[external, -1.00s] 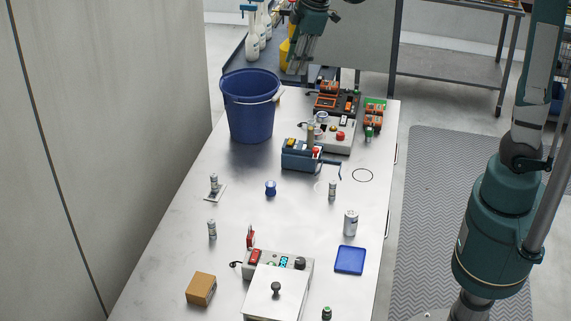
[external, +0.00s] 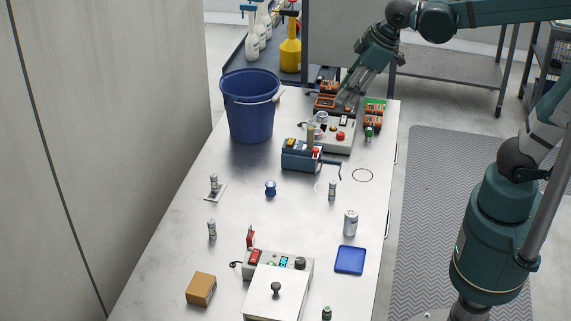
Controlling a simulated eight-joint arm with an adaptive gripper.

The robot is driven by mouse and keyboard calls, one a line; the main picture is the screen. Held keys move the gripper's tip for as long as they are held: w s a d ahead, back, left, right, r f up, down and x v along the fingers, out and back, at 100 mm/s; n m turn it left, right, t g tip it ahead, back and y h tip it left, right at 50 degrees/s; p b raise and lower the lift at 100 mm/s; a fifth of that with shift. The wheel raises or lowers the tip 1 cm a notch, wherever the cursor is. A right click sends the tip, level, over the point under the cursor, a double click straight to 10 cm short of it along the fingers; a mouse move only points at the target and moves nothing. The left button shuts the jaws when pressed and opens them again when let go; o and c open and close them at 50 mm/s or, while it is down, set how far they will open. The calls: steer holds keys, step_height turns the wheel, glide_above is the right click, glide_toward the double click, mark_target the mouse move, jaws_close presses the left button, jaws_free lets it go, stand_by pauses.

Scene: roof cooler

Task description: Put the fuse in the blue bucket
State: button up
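The blue bucket (external: 250,112) stands upright at the back left of the metal table, its handle resting toward the right rim. No fuse can be identified for certain. Small grey cylinders that could be fuses stand on a small plate at left (external: 214,182), in front of it (external: 212,230) and right of the middle (external: 332,190). My gripper (external: 348,103) points down over the back right of the table, by the orange-and-black devices (external: 326,102), right of the bucket. Its fingers are small and blend with the devices, so their opening and any held thing cannot be made out.
A blue crank box (external: 301,155) and a grey box with a red button (external: 337,138) stand near my gripper. A silver can (external: 350,223), a blue tray (external: 349,261), a brown box (external: 201,289) and a white-lidded device (external: 277,292) are nearer the front. The table's middle is mostly clear.

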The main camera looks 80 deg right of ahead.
steer(key=s+a+f+m+t+b, duration=0.1)
steer(key=s+a+f, duration=0.1)
steer(key=s+f, duration=0.3)
steer(key=s+a+f+m+t+b, duration=0.1)
steer(key=s+f, duration=0.3)
steer(key=s, duration=0.4)
steer(key=shift+s+a+f+m+b, duration=0.15)
steer(key=shift+a+f+m+b, duration=0.25)
steer(key=shift+a, duration=0.45)
